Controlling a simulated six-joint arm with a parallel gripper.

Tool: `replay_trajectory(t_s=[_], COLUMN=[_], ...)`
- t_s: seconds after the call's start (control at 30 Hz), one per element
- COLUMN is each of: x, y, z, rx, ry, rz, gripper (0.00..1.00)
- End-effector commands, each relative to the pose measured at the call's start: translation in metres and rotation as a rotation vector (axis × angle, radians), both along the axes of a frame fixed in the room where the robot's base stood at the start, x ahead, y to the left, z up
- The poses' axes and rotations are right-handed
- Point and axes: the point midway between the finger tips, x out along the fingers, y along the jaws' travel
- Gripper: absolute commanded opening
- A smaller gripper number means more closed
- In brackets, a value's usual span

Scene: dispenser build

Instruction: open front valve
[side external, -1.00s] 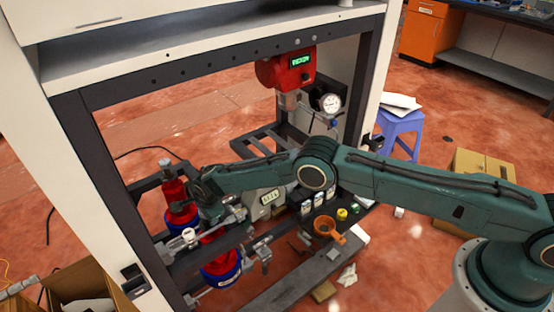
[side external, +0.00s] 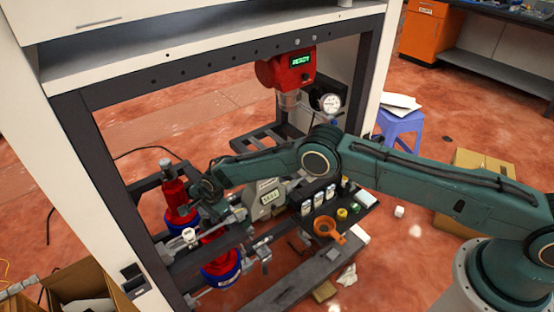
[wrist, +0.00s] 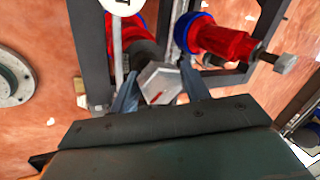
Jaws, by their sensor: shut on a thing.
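In the wrist view my gripper (wrist: 160,90) has its two blue-grey fingers on either side of a grey faceted knob with a red mark (wrist: 158,80), and is shut on it. The knob appears to be the front valve's handle. In the side view my gripper (side external: 213,208) is down among the pipes by the red cylinders, and my wrist hides most of the knob there. One red cylinder with a blue band (side external: 176,194) stands behind my gripper. Another (side external: 221,268) is below it. How far the valve is turned cannot be told.
A red unit with a green display (side external: 300,60) hangs from the frame above a round gauge (side external: 330,103). Dark frame bars close in around the pipes.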

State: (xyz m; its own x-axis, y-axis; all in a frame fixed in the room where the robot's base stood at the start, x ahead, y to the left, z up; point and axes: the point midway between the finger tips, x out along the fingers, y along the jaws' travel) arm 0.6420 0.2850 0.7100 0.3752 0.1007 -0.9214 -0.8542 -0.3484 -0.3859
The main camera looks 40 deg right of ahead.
Motion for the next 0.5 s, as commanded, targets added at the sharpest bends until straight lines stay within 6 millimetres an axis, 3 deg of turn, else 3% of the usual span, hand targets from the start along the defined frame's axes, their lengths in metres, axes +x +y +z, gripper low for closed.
replay_trajectory(t_s=[0.5], x=[0.0013], y=[-0.0004], z=[0.0008], rx=[0.002], ry=[-0.003], rz=[0.079], gripper=[0.19])
